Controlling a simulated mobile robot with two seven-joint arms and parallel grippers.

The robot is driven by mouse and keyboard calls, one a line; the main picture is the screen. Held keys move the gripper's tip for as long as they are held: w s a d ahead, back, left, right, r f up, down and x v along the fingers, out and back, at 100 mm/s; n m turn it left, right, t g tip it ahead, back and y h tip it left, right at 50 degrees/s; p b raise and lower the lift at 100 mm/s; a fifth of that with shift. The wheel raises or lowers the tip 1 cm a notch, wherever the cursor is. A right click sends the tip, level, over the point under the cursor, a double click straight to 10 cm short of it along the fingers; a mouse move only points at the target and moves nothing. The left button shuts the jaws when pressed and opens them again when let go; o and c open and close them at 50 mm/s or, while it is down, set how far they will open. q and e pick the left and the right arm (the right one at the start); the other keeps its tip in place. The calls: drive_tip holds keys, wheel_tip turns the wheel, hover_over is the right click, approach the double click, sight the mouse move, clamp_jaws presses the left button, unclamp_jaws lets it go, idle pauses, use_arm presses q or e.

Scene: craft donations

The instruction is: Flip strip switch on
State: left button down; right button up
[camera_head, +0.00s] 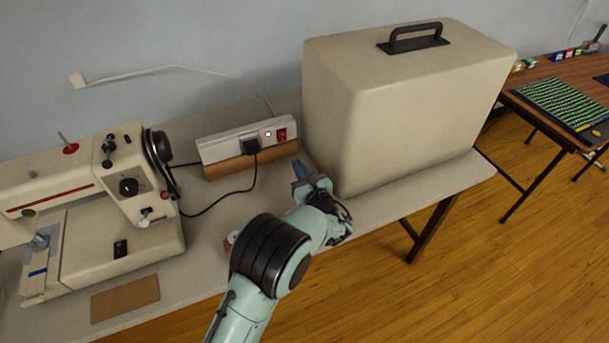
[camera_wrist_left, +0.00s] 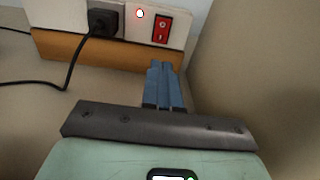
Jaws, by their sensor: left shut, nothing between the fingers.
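The white power strip (camera_head: 225,147) stands on a brown block at the back of the table, with a black plug in it. Its red rocker switch (camera_head: 282,134) is at the right end, beside a small round light (camera_head: 268,134) that looks bright. In the left wrist view the red switch (camera_wrist_left: 161,29) is just above and beyond the fingertips. My left gripper (camera_head: 299,168) is shut and empty, in front of and below the switch; its blue fingers (camera_wrist_left: 162,66) lie together, and I see a gap to the switch. My right gripper is not in view.
A large cream case (camera_head: 400,115) with a black handle stands close to the right of my gripper. A sewing machine (camera_head: 120,200) is at the left, its black cord running to the strip. A brown card (camera_head: 125,298) lies at the table's front.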

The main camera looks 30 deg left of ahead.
use_arm(q)
drive_tip(key=shift+v, duration=1.9)
